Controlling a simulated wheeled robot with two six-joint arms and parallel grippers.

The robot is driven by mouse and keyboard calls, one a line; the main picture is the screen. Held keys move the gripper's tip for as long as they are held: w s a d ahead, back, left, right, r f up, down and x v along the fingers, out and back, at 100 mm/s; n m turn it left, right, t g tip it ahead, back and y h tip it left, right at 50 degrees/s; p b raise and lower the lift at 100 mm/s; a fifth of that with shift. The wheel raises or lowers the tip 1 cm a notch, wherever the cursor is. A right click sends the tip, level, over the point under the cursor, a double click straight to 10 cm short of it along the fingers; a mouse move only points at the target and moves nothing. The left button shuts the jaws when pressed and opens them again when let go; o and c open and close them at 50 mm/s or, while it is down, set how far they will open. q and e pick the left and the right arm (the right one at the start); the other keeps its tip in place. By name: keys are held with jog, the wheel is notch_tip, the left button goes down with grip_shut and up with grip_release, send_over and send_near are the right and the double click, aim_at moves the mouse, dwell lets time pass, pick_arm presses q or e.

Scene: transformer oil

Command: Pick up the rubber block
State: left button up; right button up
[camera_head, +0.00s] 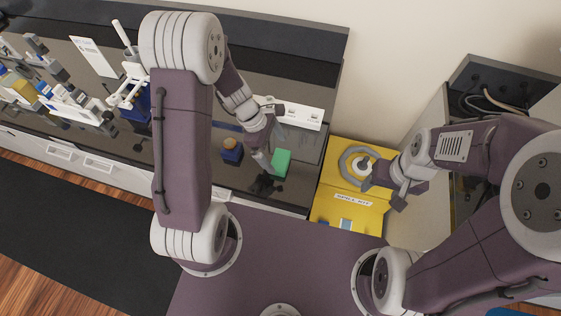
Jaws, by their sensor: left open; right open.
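A green block (282,161), which looks like the rubber block, lies on the dark bench top near its right end. My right gripper (380,188) is open and empty, above the right side of the yellow spill kit case.
The yellow spill kit case (335,210) stands right of the bench with a grey ring on it. A small blue holder (231,156) sits left of the green block. A white socket box (300,114) is behind it. Lab equipment crowds the bench's left.

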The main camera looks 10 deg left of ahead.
aim_at(280, 159)
pick_arm(q)
jog(key=shift+w+d+f, duration=0.15)
jog(key=shift+f, duration=0.35)
jog(key=x, duration=0.4)
jog(key=shift+s+f+b, duration=0.1)
jog(key=shift+s+b, duration=0.15)
jog(key=shift+b, duration=0.15)
jog(key=shift+w+f, duration=0.1)
jog(key=shift+f, duration=0.15)
jog(key=c, duration=1.6)
jog(key=shift+o, duration=0.2)
notch_tip(280, 159, up, 5)
jog(key=shift+d+f+p, duration=0.1)
jog(key=shift+f+p, duration=0.05)
jog(key=shift+p, duration=0.4)
jog(key=s+d+r, duration=0.3)
jog(key=d+r, duration=0.3)
jog(key=d, duration=0.5)
jog(key=shift+r+p, duration=0.25)
jog(key=shift+p, duration=0.1)
jog(key=o, duration=1)
jog(key=c, duration=0.6)
jog(key=shift+c, duration=0.2)
